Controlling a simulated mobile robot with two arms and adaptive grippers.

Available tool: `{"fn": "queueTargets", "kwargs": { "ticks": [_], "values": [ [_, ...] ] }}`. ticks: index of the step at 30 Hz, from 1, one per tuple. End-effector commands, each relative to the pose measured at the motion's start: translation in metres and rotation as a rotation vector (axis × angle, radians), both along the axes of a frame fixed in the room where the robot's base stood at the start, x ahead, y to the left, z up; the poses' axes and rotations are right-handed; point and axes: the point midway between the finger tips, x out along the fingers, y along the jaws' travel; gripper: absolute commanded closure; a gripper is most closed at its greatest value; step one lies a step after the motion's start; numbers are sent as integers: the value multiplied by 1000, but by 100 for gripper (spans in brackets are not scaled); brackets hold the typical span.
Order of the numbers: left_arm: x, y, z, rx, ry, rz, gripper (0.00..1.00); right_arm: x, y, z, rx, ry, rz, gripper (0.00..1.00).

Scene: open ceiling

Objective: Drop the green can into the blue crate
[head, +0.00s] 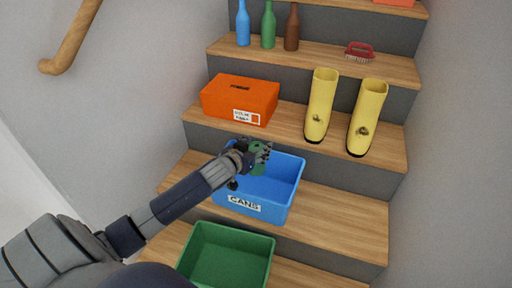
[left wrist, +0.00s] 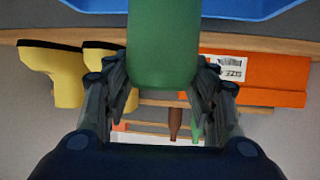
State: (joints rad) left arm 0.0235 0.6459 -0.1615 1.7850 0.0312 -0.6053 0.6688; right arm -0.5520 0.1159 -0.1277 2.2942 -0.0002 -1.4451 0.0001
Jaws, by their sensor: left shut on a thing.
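The blue crate (head: 283,196), labelled "CANS", stands on a wooden stair step in the head view. Its rim also shows along the top of the left wrist view (left wrist: 222,9). My left gripper (head: 260,152) is over the back left part of the crate. It is shut on the green can (left wrist: 163,45), which sits between its fingers in the left wrist view. In the head view the can (head: 258,166) is partly hidden by the gripper. My right gripper is not in view.
A green crate (head: 228,256) stands on the step below. An orange box (head: 240,96) and two yellow boots (head: 320,105) (head: 367,115) stand on the step above. Three bottles (head: 268,26) and a red brush (head: 359,49) are higher up. A wooden handrail (head: 72,37) is at left.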

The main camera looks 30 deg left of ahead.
Motion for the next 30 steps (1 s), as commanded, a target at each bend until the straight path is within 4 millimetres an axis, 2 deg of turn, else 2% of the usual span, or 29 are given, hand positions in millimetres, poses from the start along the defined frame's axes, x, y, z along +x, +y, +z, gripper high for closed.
{"fn": "queueTargets", "kwargs": {
  "ticks": [3,4,6,20,26,30],
  "values": [
    [0,0,0,0,0,0,58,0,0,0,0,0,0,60],
    [0,0,0,0,0,0,41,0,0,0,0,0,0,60],
    [0,0,0,0,0,0,25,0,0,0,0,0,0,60],
    [-4,0,1,0,1,0,24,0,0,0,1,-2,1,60],
    [-28,-3,10,1,1,-3,24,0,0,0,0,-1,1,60],
    [-52,-6,20,0,2,-1,24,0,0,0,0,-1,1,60]
  ]
}}
